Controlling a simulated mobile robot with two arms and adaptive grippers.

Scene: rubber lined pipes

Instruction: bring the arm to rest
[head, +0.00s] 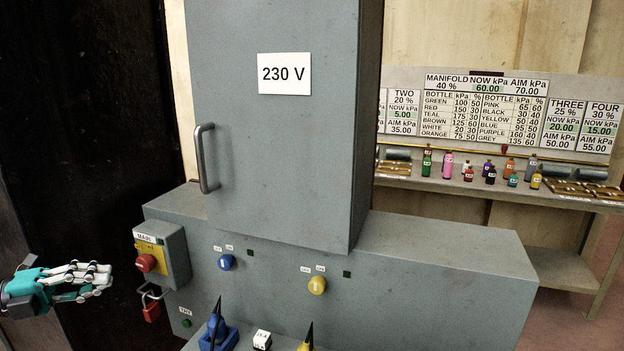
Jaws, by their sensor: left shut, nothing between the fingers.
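My left gripper (92,281) shows at the lower left, with teal and black parts and pale jointed fingers. It points right, and its fingers are shut and empty. It is apart from the red main switch knob (146,263) on its yellow plate, a short way to its right. The red padlock (151,312) hangs below the switch box, also right of my fingers. My right gripper is out of view.
A grey cabinet marked 230 V (271,160) stands on a grey panel base (440,275) with blue and yellow knobs. Plugs sit low in front. At the back right, a bench (470,187) holds several coloured bottles. A dark surface (85,120) fills the left.

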